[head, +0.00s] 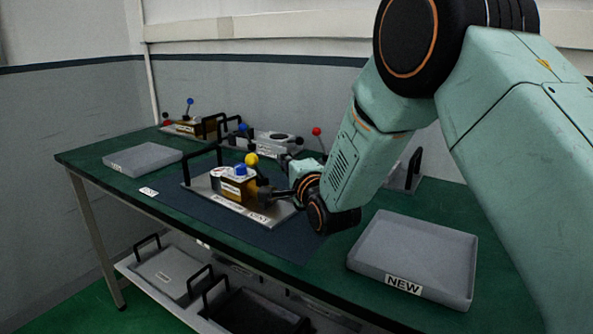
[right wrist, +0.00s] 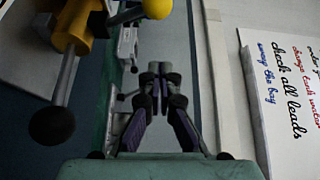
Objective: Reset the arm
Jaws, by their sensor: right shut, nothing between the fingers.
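My right arm (head: 350,150) reaches in from the right over the green table (head: 310,250). My right gripper (head: 268,193) is low over the dark mat, beside the yellow and grey generator unit (head: 232,184) on its metal plate. In the right wrist view my right gripper (right wrist: 160,72) has its fingertips together with nothing between them. In that view a yellow part with a yellow ball (right wrist: 157,8) and a lever with a black ball (right wrist: 52,124) show at the upper left, apart from the fingers. My left gripper is not in view.
A grey tray marked NEW (head: 425,250) stands at the right, and another grey tray (head: 143,158) at the far left. More units with ball levers (head: 190,125) stand at the back. A lower shelf holds handled plates (head: 165,270). A board with handwriting (right wrist: 290,75) shows in the wrist view.

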